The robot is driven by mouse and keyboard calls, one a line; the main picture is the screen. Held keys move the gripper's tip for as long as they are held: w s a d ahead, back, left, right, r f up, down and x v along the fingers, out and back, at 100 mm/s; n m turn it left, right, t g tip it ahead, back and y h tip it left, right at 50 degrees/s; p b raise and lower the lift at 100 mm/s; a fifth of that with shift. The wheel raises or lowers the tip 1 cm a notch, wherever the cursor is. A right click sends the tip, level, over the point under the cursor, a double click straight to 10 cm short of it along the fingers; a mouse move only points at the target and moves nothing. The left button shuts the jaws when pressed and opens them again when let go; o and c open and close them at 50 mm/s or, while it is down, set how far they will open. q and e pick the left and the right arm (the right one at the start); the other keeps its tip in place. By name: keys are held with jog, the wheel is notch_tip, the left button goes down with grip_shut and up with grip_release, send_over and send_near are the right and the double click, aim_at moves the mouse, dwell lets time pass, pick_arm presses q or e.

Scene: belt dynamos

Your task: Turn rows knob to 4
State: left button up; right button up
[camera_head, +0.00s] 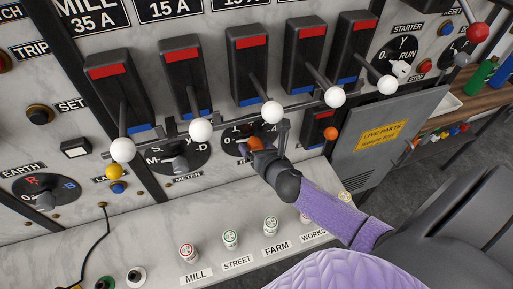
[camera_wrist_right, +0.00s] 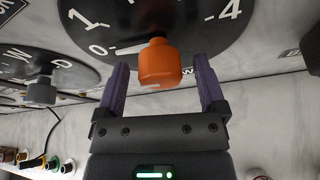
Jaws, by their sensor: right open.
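The rows knob is an orange knob (camera_wrist_right: 160,65) on a black round dial (camera_wrist_right: 215,38) with white numerals; 0, 1 and 4 are readable in the right wrist view. A white pointer mark beside the knob lies close to the 0. My right gripper (camera_wrist_right: 163,78) is open, with one purple finger on each side of the knob and visible gaps between. In the head view the right gripper (camera_head: 265,142) reaches the dial (camera_head: 231,138) from the lower right and hides much of it; the orange knob (camera_head: 254,143) shows in part. My left gripper is out of view.
Several large black lever switches with white ball ends (camera_head: 271,112) hang just above the dial. A METER dial (camera_head: 180,159) is to its left. An orange-ended lever (camera_head: 331,133) and a grey cabinet (camera_head: 385,135) are to the right. Labelled spools (camera_head: 271,223) stand on the ledge below.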

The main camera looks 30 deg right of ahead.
jog(key=shift+w, duration=0.15)
grip_shut()
dwell(0.4)
